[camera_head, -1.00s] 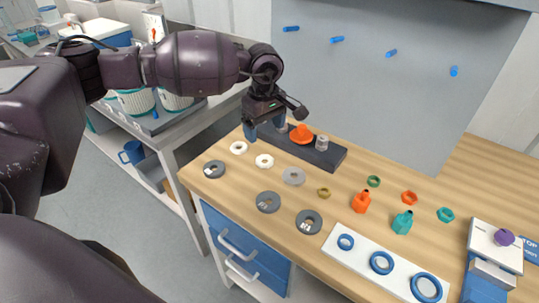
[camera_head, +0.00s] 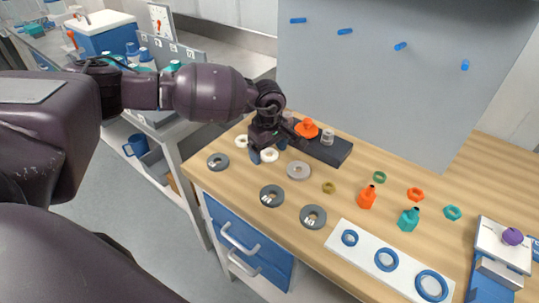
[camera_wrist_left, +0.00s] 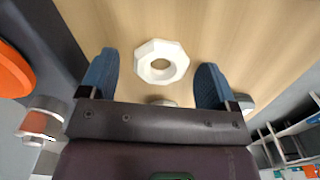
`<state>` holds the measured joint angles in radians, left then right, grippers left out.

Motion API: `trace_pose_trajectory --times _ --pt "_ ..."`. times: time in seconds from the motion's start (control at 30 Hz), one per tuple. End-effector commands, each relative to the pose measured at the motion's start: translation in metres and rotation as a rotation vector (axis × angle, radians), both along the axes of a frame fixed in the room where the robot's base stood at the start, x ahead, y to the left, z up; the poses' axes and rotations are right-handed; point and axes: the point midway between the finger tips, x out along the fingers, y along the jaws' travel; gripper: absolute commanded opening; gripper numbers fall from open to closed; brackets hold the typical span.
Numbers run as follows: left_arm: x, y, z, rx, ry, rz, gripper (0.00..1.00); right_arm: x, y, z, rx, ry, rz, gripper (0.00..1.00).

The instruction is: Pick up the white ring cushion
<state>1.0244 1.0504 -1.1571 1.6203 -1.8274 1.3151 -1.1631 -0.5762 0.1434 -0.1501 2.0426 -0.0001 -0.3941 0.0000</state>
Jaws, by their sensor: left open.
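A white ring (camera_head: 270,155) lies flat on the wooden bench, and a second white ring (camera_head: 241,141) lies to its left. They look alike in the head view, so I cannot tell by shape which is the cushion. My left gripper (camera_head: 269,152) points down with open fingers low over the nearer white ring. In the left wrist view a faceted white ring (camera_wrist_left: 161,62) with a central hole shows between the open fingertips (camera_wrist_left: 153,78), with nothing gripped. Another pale piece (camera_wrist_left: 160,102) is mostly hidden by the gripper body. My right gripper is out of view.
A black holder (camera_head: 328,150) with an orange part (camera_head: 307,127) stands close behind the gripper. Grey discs (camera_head: 272,196) lie in front.

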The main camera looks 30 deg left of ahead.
Motion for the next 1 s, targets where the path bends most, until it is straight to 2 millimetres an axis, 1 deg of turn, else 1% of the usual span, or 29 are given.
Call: trace_pose_trajectory --times 0.17,0.5,0.8,0.87,0.97,1.0 --pt "0.000 0.000 0.001 0.001 -0.001 0.000 0.83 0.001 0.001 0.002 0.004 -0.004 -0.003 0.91" --pt "0.000 0.000 0.001 0.001 -0.001 0.000 0.31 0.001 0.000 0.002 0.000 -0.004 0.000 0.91" --pt "0.000 0.000 0.004 0.000 -0.002 0.000 0.30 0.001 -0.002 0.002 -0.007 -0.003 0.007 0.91" --pt "0.001 0.000 0.009 0.001 -0.004 0.000 0.30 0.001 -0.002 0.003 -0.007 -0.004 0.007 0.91" --pt "0.001 0.001 0.022 0.001 -0.005 0.001 0.30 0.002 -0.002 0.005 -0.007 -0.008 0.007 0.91" --pt "0.001 0.001 0.030 0.001 -0.006 0.001 0.30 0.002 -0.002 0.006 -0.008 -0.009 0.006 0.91"
